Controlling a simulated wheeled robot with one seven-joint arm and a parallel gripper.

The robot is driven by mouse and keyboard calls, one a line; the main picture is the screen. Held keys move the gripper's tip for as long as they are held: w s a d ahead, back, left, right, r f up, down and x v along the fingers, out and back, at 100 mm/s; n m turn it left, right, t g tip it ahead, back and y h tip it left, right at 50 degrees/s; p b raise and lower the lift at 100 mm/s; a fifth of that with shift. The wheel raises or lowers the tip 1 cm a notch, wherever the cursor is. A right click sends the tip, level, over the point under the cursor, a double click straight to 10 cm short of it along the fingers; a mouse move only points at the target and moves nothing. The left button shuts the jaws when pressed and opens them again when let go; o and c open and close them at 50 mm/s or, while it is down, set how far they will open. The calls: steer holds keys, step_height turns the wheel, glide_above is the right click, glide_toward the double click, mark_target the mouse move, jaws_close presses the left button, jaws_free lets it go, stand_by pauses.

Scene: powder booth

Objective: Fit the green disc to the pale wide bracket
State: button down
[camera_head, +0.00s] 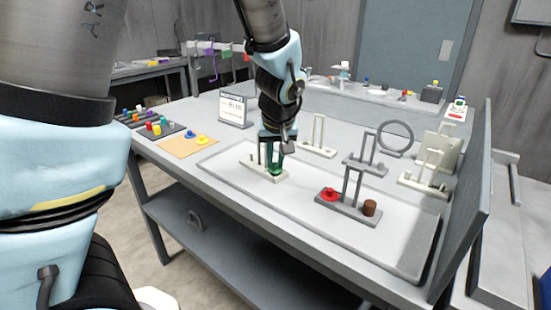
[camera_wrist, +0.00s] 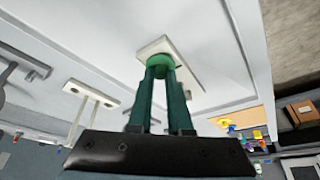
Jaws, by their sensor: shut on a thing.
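The green disc (camera_head: 277,171) is between the fingertips of my gripper (camera_head: 276,158), right at the near right end of a pale bracket (camera_head: 252,168) on the tray. In the wrist view my gripper (camera_wrist: 160,72) is shut on the green disc (camera_wrist: 159,62), which shows against the pale bracket's flat base (camera_wrist: 154,46). Whether the disc is seated or only touching the bracket cannot be told. My fingers partly hide the bracket's upright part.
A grey bracket (camera_head: 347,208) carries a red disc (camera_head: 329,194) and a brown cylinder (camera_head: 369,208). Other pale brackets (camera_head: 318,150) stand behind and at right (camera_head: 423,186). An orange mat (camera_head: 177,147) with coloured pieces lies left. A grey panel (camera_head: 465,215) bounds the right side.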

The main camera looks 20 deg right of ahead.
steer(key=shift+f+b, duration=0.4)
steer(key=shift+b, duration=0.05)
stand_by(0.4)
steer(key=c, duration=0.8)
jaws_free()
steer(key=shift+o, duration=0.2)
steer(key=shift+r, duration=0.1)
steer(key=b+v, duration=0.1)
steer(key=v, duration=0.9)
steer(key=shift+s+r, duration=0.2)
steer(key=shift+r, duration=0.1)
